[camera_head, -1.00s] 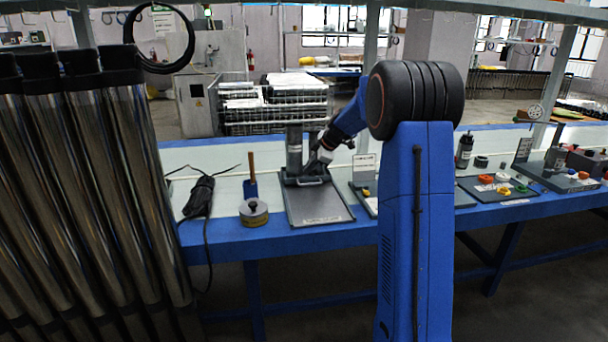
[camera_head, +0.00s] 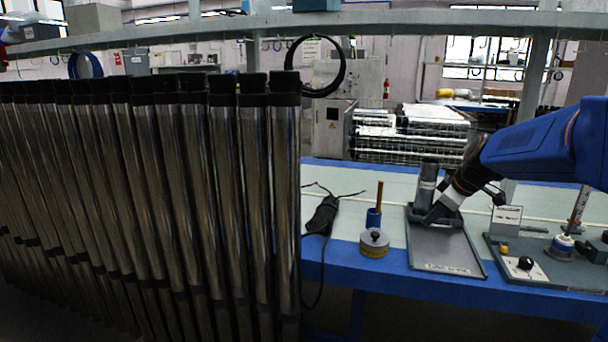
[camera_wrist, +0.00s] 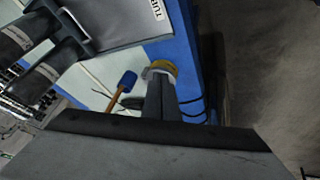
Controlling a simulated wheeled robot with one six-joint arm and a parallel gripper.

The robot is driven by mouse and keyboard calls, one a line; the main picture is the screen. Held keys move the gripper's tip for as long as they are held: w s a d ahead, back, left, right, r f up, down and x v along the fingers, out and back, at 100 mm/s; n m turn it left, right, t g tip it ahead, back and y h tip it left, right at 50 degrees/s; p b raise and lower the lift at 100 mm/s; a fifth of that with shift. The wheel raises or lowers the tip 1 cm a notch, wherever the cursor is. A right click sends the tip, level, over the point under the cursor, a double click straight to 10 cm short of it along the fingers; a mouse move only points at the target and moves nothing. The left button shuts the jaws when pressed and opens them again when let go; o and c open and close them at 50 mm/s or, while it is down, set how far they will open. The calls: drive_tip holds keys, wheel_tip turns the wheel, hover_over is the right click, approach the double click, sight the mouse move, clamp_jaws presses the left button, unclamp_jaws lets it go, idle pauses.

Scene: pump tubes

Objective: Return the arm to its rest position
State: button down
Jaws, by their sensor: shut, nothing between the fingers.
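My blue arm (camera_head: 540,145) reaches in from the right edge in the head view and slopes down to the left over the bench. Beyond the fingertips is a yellowish round tin (camera_wrist: 159,68).
A dense row of tall metal tubes with black caps (camera_head: 285,190) stands at the left. The bench's blue front edge (camera_head: 335,270) runs right.

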drive_tip(key=s+a+m+h, duration=0.1)
drive_tip(key=s+a+m, duration=0.15)
drive_tip(key=s, duration=0.75)
drive_tip(key=s+a+m, duration=0.2)
drive_tip(key=s+a, duration=0.2)
drive_tip(key=s, duration=0.6)
drive_tip(key=s+f+m, duration=0.2)
drive_tip(key=s+f, duration=0.1)
drive_tip(key=s, duration=0.5)
drive_tip(key=s+f+m+h, duration=0.1)
drive_tip(key=s+f+m, duration=0.2)
drive_tip(key=s, duration=0.5)
drive_tip(key=shift+a+f+g, duration=0.35)
drive_tip(key=shift+f+g, duration=0.05)
drive_tip(key=shift+f, duration=0.2)
